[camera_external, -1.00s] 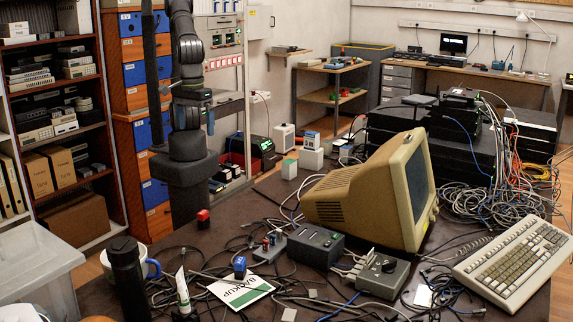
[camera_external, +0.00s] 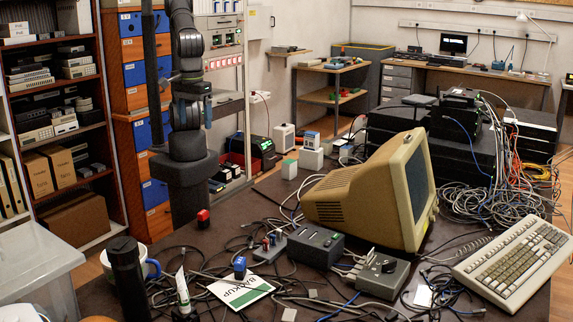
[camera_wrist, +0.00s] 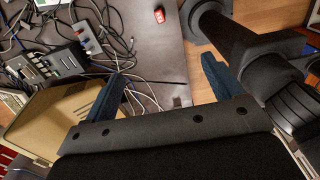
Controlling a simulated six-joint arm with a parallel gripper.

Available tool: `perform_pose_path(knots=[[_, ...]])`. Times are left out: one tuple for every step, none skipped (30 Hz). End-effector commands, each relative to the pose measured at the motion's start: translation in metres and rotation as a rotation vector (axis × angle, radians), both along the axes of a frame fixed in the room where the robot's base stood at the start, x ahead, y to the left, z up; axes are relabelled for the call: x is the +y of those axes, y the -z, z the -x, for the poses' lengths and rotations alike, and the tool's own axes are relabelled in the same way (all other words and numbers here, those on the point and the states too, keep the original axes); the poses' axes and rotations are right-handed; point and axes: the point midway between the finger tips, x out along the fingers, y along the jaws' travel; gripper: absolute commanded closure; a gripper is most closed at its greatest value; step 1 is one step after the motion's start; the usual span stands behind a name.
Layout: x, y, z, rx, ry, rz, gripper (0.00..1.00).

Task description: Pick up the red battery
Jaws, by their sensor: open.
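The red battery (camera_external: 203,216) stands on the dark table near its back edge, in front of my arm's base, in the external view. In the wrist view the red battery (camera_wrist: 159,15) is small and near the top edge, beyond the fingertips. My gripper (camera_wrist: 162,68) has its two blue fingers spread wide, with nothing between them. The gripper is well above the table and apart from the battery. In the external view the gripper is dark against my arm and its fingers are only partly clear.
Tangled cables lie left of the battery in the wrist view. Bare table surrounds the battery.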

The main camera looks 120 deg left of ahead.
Motion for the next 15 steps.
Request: perform_pose_path(knots=[[0.0, 0.0001, 0.0, 0.0, 0.0, 0.0, 0.26], [0.0, 0.0001, 0.0, 0.0, 0.0, 0.0, 0.31], [0.0, 0.0001, 0.0, 0.0, 0.0, 0.0, 0.39], [0.0, 0.0001, 0.0, 0.0, 0.0, 0.0, 0.45], [0.0, 0.0001, 0.0, 0.0, 0.0, 0.0, 0.51], [0.0, 0.0001, 0.0, 0.0, 0.0, 0.0, 0.53], [0.0, 0.0001, 0.0, 0.0, 0.0, 0.0, 0.53], [0.0, 0.0001, 0.0, 0.0, 0.0, 0.0, 0.53], [0.0, 0.0001, 0.0, 0.0, 0.0, 0.0, 0.53], [0.0, 0.0001, 0.0, 0.0, 0.0, 0.0, 0.53], [0.0, 0.0001, 0.0, 0.0, 0.0, 0.0, 0.53], [0.0, 0.0001, 0.0, 0.0, 0.0, 0.0, 0.53], [0.0001, 0.0007, 0.0, 0.001, 0.0, 0.001, 0.53], [0.0005, 0.0025, 0.0, 0.003, 0.0, 0.004, 0.53], [0.0015, 0.0073, -0.0001, 0.009, 0.001, 0.013, 0.53]])
